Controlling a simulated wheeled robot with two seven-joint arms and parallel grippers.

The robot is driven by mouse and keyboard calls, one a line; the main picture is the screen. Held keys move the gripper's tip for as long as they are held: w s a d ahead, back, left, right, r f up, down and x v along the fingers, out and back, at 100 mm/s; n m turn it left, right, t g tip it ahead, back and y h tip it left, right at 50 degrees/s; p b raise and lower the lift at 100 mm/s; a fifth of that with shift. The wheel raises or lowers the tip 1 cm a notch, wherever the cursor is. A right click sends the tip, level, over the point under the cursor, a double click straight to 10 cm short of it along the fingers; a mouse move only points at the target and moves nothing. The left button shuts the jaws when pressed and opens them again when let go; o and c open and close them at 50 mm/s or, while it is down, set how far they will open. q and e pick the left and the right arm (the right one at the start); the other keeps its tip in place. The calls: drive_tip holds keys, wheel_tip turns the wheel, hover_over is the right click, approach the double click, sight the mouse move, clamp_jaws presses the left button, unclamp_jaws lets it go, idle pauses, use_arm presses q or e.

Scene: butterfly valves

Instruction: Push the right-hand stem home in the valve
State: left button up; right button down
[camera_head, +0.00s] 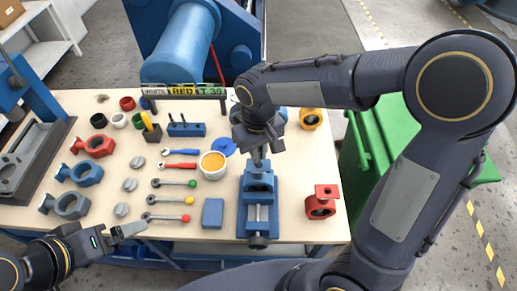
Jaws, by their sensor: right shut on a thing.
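My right gripper (258,150) points down over the blue vise (257,222) at the front middle of the bench. It is shut on a thin grey stem (257,160), mostly hidden by the fingers. Below it, a blue valve body (259,182) sits at the back of the vise. The stem's lower end is at or just above the valve's top; how deep it sits I cannot tell. My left gripper (128,232) is low at the bench's front left edge, away from the valve, and its fingers are too small to read.
Several ball-ended levers (174,183) lie left of the vise, near a white tub (213,163) and a blue block (213,212). A red valve body (321,204) stands to the right. A sign rack (183,91) stands behind.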

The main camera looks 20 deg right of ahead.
drive_tip(key=shift+s+f+b, duration=0.1)
drive_tip(key=shift+f+b, duration=0.85)
drive_tip(key=shift+f, duration=0.45)
idle(0.5)
